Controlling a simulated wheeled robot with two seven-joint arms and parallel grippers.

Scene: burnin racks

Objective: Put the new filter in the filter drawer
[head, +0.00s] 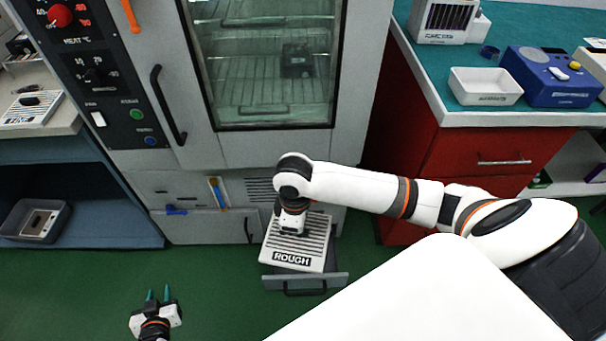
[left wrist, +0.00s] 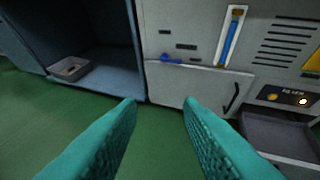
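The new filter (head: 313,243), a white slatted block marked ROUGH, is at the open filter drawer (head: 274,282) low on the cabinet and covers most of it in the head view. My right gripper (head: 292,226) is on top of the filter near its back left and appears shut on it; the fingertips are hidden. The left wrist view shows part of the drawer (left wrist: 275,130), dark and bare inside, so the filter appears held above it. My left gripper (head: 158,294) is open and empty over the green floor; its teal fingers (left wrist: 160,125) are spread in the left wrist view.
The oven cabinet door (head: 172,105) with its window is shut. A lower panel (head: 195,227) with a handle stands left of the drawer. A grey bin (head: 18,222) sits in a blue bay at left. A red drawer cabinet (head: 450,155) stands right. Floor is clear at left.

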